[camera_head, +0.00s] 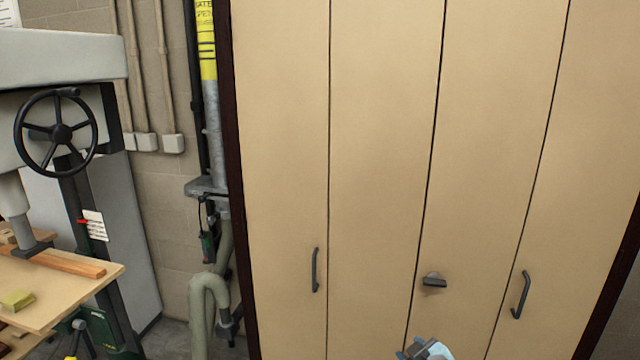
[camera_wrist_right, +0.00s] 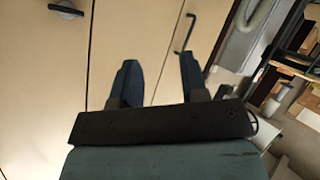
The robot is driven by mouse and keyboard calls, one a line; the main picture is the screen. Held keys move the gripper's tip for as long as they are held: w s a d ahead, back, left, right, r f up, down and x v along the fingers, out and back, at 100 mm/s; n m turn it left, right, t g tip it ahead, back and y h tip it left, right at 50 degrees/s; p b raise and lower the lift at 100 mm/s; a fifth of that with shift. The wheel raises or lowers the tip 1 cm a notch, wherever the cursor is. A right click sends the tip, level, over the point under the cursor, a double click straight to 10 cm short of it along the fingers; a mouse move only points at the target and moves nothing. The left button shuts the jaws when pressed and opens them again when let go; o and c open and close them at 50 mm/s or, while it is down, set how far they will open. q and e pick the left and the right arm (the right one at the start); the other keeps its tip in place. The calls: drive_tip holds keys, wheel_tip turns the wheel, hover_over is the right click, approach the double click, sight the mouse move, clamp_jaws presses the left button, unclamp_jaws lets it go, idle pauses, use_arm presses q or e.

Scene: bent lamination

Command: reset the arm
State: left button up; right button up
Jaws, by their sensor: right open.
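My right gripper (camera_wrist_right: 158,76) shows in the right wrist view with its two dark fingers apart and nothing between them. A tall beige cabinet (camera_head: 385,130) with several door panels fills the middle and right of the head view. Its bar handle (camera_wrist_right: 184,34) appears beyond the finger on the right in the wrist view, apart from the fingers as far as I can see. A small light-blue and grey part of my right arm shows at the head view's bottom edge, in front of the cabinet. My left gripper is in neither view.
A dark latch (camera_head: 434,281) and bar handles (camera_head: 316,270) (camera_head: 521,295) stick out from the doors. At the left stands a grey machine with a black handwheel (camera_head: 56,131) and a wooden table (camera_head: 75,287). A pale hose (camera_head: 208,300) hangs beside the cabinet.

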drive_tip(key=s+f+m, duration=0.1)
drive_tip(key=s+f, duration=0.4)
drive_tip(key=s, duration=0.5)
drive_tip(key=s+f+m+g, duration=0.1)
drive_tip(key=s+f, duration=0.4)
drive_tip(key=s, duration=0.6)
drive_tip(key=s+f+m, duration=0.3)
drive_tip(key=s+f, duration=0.2)
drive_tip(key=s, duration=0.5)
drive_tip(key=shift+s+a+f+g+y+p, duration=0.15)
drive_tip(key=shift+f+g+y+p, duration=0.2)
drive_tip(key=shift+y+p, duration=0.1)
